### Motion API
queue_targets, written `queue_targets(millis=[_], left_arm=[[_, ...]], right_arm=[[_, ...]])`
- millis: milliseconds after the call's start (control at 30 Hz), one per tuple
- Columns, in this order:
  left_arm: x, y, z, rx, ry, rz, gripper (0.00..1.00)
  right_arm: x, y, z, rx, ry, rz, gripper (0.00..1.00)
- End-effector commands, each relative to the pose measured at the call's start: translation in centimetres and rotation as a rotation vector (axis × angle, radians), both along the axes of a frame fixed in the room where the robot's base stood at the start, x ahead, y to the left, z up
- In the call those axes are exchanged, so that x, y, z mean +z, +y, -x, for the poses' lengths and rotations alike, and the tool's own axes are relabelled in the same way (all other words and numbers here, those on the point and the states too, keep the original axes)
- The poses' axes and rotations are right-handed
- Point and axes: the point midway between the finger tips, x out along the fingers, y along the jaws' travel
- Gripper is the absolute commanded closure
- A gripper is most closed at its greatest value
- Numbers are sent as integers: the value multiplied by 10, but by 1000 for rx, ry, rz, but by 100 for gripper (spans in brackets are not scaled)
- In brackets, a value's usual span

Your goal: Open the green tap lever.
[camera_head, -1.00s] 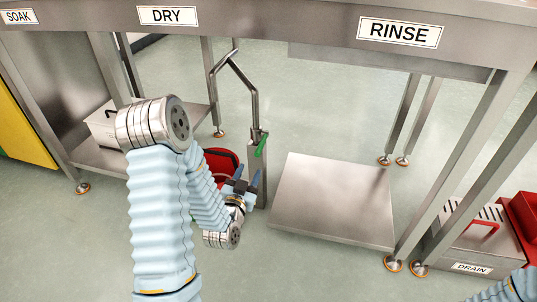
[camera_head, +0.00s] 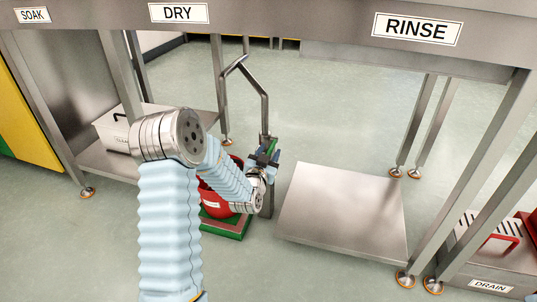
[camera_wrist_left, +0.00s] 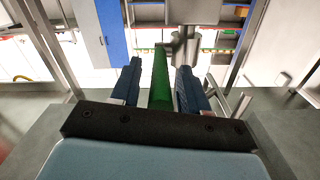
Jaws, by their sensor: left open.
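The green tap lever (camera_wrist_left: 160,80) stands between the two blue fingers of my left gripper (camera_wrist_left: 156,85) in the left wrist view. The fingers are open, with a visible gap on each side of the lever. In the head view my left gripper (camera_head: 267,157) is at the tap post, and a bit of the green lever (camera_head: 271,146) shows beside it. The tap's bent grey pipe (camera_head: 264,100) rises above the lever. Part of the lever and post is hidden by my gripper. My right gripper is not in view.
A red bucket (camera_head: 221,192) stands on a green base (camera_head: 231,231) behind my left forearm. A low steel platform (camera_head: 342,210) is right of the post. Steel table legs (camera_head: 412,125) and the DRAIN box (camera_head: 480,262) are farther right. The counter edge (camera_head: 335,25) runs above.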

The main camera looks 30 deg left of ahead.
Motion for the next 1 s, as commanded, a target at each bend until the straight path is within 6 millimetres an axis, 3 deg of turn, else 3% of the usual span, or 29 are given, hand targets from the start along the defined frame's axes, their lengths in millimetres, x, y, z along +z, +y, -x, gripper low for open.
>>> queue_targets(millis=[100, 400, 767, 1000], left_arm=[[0, 0, 0, 0, 0, 0, 55], [0, 0, 0, 0, 0, 0, 100], [1, 0, 0, 0, 3, 0, 100], [12, 0, 0, 0, 65, 15, 100]], right_arm=[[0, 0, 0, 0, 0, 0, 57], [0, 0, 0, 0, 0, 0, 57], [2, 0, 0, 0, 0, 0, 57], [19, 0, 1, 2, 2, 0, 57]])
